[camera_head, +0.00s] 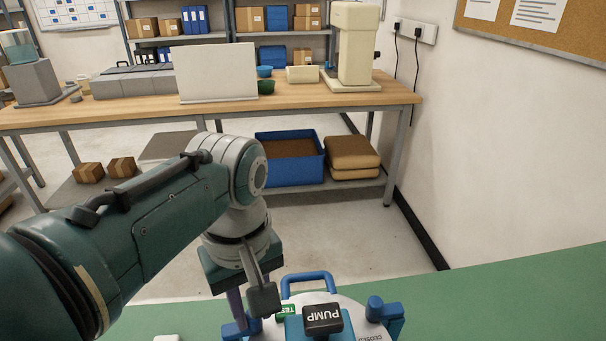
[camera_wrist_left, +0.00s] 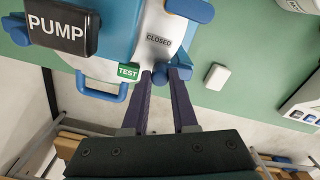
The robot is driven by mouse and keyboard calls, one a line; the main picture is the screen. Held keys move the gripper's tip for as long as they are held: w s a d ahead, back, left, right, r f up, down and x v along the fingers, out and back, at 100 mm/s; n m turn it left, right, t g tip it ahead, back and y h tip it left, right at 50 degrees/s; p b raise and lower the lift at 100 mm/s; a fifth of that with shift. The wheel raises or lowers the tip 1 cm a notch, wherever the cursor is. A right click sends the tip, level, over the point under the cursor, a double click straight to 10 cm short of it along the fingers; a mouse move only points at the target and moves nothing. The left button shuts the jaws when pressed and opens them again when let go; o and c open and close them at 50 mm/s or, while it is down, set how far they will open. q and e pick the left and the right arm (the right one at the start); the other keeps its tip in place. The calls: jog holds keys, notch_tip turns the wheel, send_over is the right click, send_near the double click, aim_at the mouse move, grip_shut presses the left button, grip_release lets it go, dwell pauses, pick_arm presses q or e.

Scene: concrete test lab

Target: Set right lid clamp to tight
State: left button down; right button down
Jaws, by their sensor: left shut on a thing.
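The device lid (camera_head: 300,301) is pale, with a blue handle (camera_head: 308,276), a black PUMP block (camera_head: 322,319) and a green TEST label (camera_wrist_left: 128,71). My left gripper (camera_head: 251,321) points down at the lid's left side in the head view. In the left wrist view its purple fingers (camera_wrist_left: 162,79) are shut on a small blue clamp (camera_wrist_left: 159,73) beside a CLOSED label. Fingers partly hide this clamp. Another blue clamp (camera_head: 384,312) stands at the lid's right in the head view, untouched. My right gripper is not in view.
The device stands on a green surface (camera_head: 510,291). A small white block (camera_wrist_left: 216,76) lies beside it. Behind is a wooden workbench (camera_head: 130,112) with a blue crate (camera_head: 300,176) below. Green surface to the right is clear.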

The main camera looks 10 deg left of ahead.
pick_arm(q)
jog(key=shift+s+m+p, duration=0.2)
jog(key=shift+m+p, duration=0.15)
jog(key=shift+m, duration=0.45)
jog(key=shift+d, duration=0.1)
jog(key=c, duration=0.7)
grip_release()
notch_tip(320, 180, up, 10)
jog(key=p, duration=0.3)
